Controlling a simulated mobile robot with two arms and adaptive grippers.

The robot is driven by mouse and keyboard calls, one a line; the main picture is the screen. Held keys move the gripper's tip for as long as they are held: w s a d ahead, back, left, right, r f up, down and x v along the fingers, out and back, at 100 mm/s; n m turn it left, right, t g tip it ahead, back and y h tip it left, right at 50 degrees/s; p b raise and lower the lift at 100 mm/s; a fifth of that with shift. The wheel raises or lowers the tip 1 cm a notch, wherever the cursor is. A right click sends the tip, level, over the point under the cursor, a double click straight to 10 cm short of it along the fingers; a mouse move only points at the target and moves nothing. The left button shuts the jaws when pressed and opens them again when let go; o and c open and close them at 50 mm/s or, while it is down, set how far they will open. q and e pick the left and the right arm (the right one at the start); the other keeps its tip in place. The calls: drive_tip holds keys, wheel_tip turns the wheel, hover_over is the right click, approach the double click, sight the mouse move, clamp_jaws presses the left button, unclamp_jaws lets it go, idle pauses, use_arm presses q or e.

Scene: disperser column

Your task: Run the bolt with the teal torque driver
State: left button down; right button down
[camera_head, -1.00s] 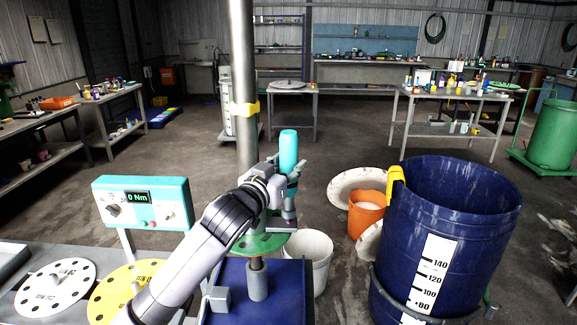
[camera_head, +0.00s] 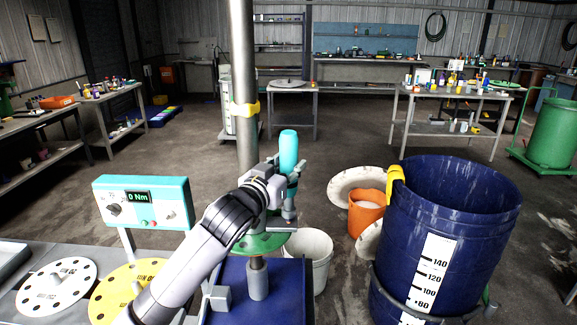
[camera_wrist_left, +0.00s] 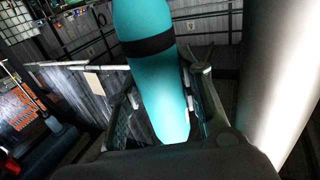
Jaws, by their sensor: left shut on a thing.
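The teal torque driver (camera_head: 288,152) stands upright in my left gripper (camera_head: 287,178), just right of the steel column. In the left wrist view the teal driver body (camera_wrist_left: 150,60) with its black band sits between the two fingers of my left gripper (camera_wrist_left: 165,105), which is shut on it. Below the driver is a green disc (camera_head: 262,243) on a grey post (camera_head: 257,280). The driver's lower end is at or just above the disc; I cannot tell whether it touches a bolt. The bolt itself is not distinguishable. My right gripper is not in view.
A teal control box (camera_head: 142,203) reads 0 Nm at left. White (camera_head: 55,286) and yellow (camera_head: 125,290) discs lie on the bench. The steel column (camera_head: 244,90) rises close by. A large blue drum (camera_head: 455,225), an orange bucket (camera_head: 365,218) and a white bucket (camera_head: 312,255) stand at right.

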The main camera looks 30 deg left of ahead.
sight(284, 155)
use_arm(q)
drive_tip(key=shift+f+b, duration=0.65)
drive_tip(key=shift+f, duration=0.6)
idle(1.0)
drive_tip(key=shift+f, duration=0.15)
idle(0.4)
drive_tip(key=shift+d+f, duration=0.1)
drive_tip(key=shift+f, duration=0.1)
idle(0.3)
drive_tip(key=shift+r+p, duration=0.1)
drive_tip(key=shift+p, duration=0.2)
drive_tip(key=shift+r+p, duration=0.7)
drive_tip(key=shift+p, duration=0.05)
drive_tip(key=shift+r+p, duration=0.95)
drive_tip(key=shift+r, duration=0.25)
drive_tip(key=shift+r+p, duration=1.45)
drive_tip(key=shift+f, duration=0.1)
